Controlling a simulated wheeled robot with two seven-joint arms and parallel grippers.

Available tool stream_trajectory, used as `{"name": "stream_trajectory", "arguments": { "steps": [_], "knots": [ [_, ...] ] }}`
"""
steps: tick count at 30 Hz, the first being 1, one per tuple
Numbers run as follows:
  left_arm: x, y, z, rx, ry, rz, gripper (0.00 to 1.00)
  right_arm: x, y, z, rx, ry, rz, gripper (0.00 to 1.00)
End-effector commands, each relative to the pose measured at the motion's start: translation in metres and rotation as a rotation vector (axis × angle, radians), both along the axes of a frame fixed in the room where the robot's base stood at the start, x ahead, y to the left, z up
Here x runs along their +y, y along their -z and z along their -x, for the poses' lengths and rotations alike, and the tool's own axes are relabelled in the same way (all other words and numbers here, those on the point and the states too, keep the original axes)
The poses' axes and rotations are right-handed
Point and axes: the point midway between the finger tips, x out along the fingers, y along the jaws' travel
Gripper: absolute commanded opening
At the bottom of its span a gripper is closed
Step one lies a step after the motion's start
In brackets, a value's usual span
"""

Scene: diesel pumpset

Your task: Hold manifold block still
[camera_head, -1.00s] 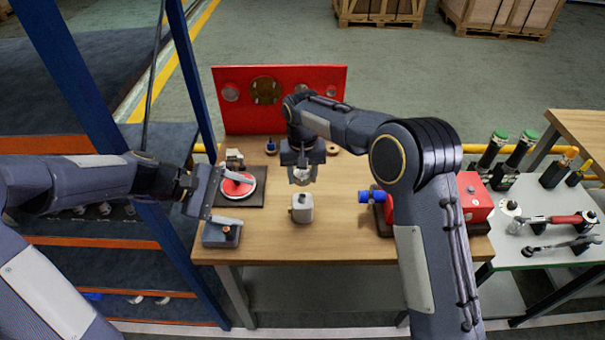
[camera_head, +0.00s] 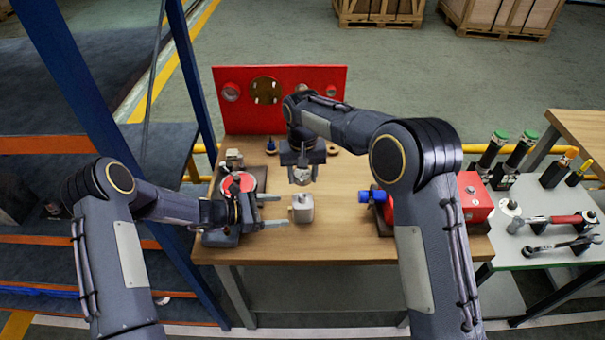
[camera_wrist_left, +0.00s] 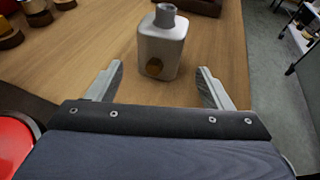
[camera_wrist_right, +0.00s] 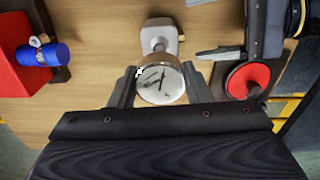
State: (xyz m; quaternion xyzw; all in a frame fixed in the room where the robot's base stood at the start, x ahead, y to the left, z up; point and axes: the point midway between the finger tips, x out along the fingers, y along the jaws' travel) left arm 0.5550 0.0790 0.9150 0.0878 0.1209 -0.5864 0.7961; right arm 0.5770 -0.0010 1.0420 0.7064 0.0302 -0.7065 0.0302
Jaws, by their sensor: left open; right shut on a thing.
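The manifold block (camera_head: 301,209) is a pale grey block with a short neck on top, standing on the wooden table. It also shows in the left wrist view (camera_wrist_left: 162,45), with a brass-coloured round port on its near face, and in the right wrist view (camera_wrist_right: 160,36). My left gripper (camera_head: 274,211) is open, just left of the block, its fingers pointing at it; in its wrist view the block lies ahead between the fingertips. My right gripper (camera_head: 301,178) is shut on a round gauge (camera_wrist_right: 162,84) with a white dial, held behind and above the block.
A red panel (camera_head: 318,94) stands at the table's back. A red disc (camera_wrist_right: 248,80) on a dark base is at the left. A blue cylindrical part (camera_head: 371,196) and a red box (camera_head: 474,197) are at the right. A side table holds tools (camera_head: 555,219).

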Motion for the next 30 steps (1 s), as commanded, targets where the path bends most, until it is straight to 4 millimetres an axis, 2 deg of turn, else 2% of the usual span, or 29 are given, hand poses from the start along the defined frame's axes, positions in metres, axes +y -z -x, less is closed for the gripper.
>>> {"name": "stream_trajectory", "arguments": {
  "steps": [6,13,18,27,30],
  "knots": [
    [-0.032,0.010,-0.009,0.000,0.004,0.001,0.74,0.000,0.000,0.000,-0.001,0.000,0.000,0.11],
    [-0.054,0.017,-0.016,-0.002,0.002,0.001,0.74,0.000,0.000,0.000,0.000,0.000,0.000,0.11],
    [-0.062,0.019,-0.019,-0.002,0.002,0.000,0.74,0.000,0.000,0.000,0.000,0.000,0.000,0.11],
    [-0.063,0.020,-0.019,-0.002,0.002,0.000,0.74,0.000,0.000,0.000,0.000,0.000,0.000,0.11],
    [-0.063,0.020,-0.019,-0.002,0.002,0.000,0.62,0.000,0.000,0.000,0.000,0.000,0.000,0.11]
  ]
}}
